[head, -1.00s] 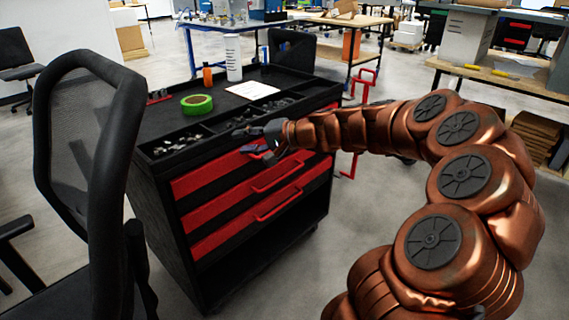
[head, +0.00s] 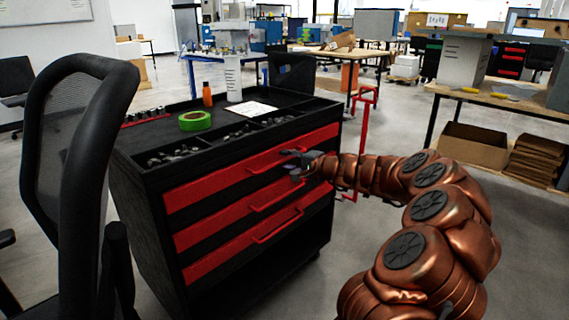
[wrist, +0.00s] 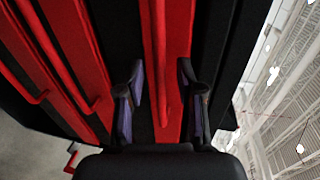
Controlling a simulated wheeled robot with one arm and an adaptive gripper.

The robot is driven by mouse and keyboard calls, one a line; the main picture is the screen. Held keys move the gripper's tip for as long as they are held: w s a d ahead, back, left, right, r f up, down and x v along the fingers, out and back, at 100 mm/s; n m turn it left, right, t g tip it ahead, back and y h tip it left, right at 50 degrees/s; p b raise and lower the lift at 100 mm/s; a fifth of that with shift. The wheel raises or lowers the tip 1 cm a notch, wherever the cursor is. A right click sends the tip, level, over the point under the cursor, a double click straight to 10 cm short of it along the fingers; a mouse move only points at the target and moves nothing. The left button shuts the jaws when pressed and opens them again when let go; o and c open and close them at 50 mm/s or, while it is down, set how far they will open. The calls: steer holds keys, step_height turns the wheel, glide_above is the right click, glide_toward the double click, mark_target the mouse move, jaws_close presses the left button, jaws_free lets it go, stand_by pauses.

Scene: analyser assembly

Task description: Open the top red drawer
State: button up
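The top red drawer (head: 205,188) is the uppermost of three red drawer fronts on a black tool cart, and it looks closed. Its red bar handle (head: 262,168) runs along the front. My gripper (head: 290,161) is at the right part of this handle. In the wrist view my gripper (wrist: 161,72) is open, with one dark finger on each side of the top drawer's handle (wrist: 159,45). A gap shows between the fingers and the bar. The gripper partly hides the handle's right end in the head view.
The cart top (head: 150,138) holds green tape (head: 195,121), an orange bottle (head: 207,94), a white bottle (head: 233,78) and trays of small parts. A black mesh chair (head: 75,130) stands close at the left. Floor before the cart's right side is clear.

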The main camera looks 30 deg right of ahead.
steer(key=shift+x, duration=0.9)
jaws_close()
